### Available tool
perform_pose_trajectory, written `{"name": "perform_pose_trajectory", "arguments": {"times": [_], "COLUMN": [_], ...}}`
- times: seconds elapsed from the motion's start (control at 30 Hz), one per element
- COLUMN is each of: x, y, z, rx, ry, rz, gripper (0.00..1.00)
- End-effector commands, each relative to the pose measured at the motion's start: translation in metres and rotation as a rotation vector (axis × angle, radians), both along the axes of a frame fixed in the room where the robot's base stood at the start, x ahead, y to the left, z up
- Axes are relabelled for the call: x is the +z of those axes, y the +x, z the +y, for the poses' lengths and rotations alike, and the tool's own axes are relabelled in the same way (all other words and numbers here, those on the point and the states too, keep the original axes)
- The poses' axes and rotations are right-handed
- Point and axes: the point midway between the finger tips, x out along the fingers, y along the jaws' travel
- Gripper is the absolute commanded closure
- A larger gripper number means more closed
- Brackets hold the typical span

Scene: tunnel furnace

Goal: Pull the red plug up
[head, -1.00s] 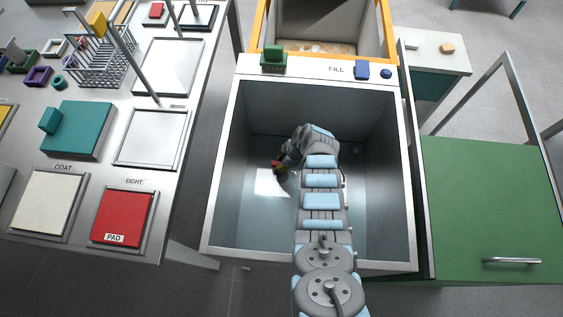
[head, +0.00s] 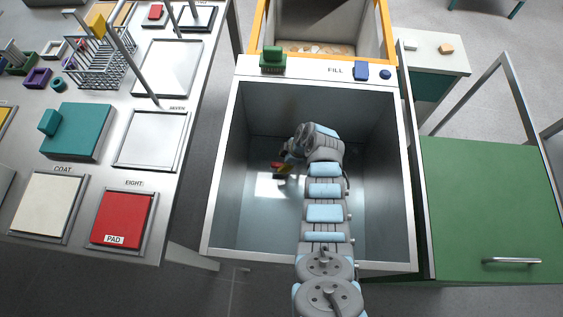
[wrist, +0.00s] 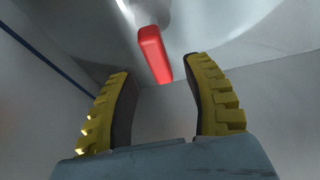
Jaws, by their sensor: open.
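The red plug (head: 276,165) is a small red piece low inside the grey tank (head: 409,190). It also shows in the wrist view (wrist: 154,52) as an upright-looking red bar near the top middle. My gripper (wrist: 160,68) is open, with its yellow ridged fingers on either side of the line to the plug. The plug lies just beyond the fingertips, with a gap to each finger, and does not look gripped. In the head view my gripper (head: 284,174) is small and partly hidden by my arm, right beside the plug.
The tank walls surround my arm closely. A panel marked FILL (head: 318,70) with a green block (head: 273,59) and a blue block (head: 361,70) lies along the far rim. A green cabinet (head: 490,200) stands to the right, and a table with pads (head: 124,220) to the left.

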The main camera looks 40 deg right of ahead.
Motion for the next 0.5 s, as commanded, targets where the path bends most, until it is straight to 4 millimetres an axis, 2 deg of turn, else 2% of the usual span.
{"name": "perform_pose_trajectory", "arguments": {"times": [0.5], "x": [0.05], "y": [-0.015], "z": [-0.016], "rx": [-0.001], "ry": [-0.002], "rz": [-0.002], "gripper": [0.5]}}
